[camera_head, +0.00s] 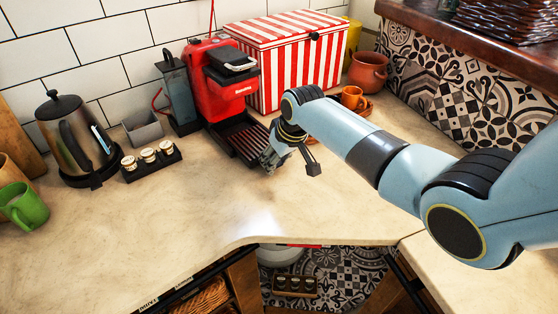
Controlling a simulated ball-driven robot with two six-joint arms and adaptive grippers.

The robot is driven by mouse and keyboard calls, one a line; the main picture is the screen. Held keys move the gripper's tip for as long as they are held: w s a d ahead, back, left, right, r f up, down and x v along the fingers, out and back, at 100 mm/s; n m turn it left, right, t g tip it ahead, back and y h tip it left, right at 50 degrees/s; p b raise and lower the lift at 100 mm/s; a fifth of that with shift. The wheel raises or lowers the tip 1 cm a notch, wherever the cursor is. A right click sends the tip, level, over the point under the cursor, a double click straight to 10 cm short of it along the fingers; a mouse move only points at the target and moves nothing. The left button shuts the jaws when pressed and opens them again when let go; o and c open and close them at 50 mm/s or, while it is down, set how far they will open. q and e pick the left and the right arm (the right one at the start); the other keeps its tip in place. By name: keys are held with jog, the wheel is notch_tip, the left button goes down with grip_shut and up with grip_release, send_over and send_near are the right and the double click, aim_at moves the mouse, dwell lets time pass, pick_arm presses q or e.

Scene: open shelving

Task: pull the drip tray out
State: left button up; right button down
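The drip tray (240,136) is a dark, ribbed tray at the foot of the red coffee machine (215,82). It sticks out toward the front right over the worktop. My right gripper (291,166) is at the tray's front right end, with its fingers pointing down and spread apart. One finger overlaps the tray's front corner in the picture, and I cannot tell whether it touches. The other finger is over the bare worktop to the right. The gripper hides part of the tray's front end. My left gripper is not in view.
A red-striped box (290,58) stands behind my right gripper. An orange cup (353,97) is to the right. A clear container (177,95), a small rack (151,162) and a kettle (75,140) stand left. The worktop (215,205) in front is clear up to its front edge.

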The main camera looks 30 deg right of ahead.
jog(key=shift+w, duration=0.1)
jog(key=c, duration=1.2)
grip_release()
jog(key=shift+f, duration=0.1)
jog(key=shift+c, duration=0.2)
jog(key=shift+o, duration=2.2)
jog(key=shift+r, duration=0.25)
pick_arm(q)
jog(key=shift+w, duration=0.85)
pick_arm(e)
jog(key=v, duration=1.1)
jog(key=shift+s+r, duration=0.2)
jog(key=shift+r, duration=0.1)
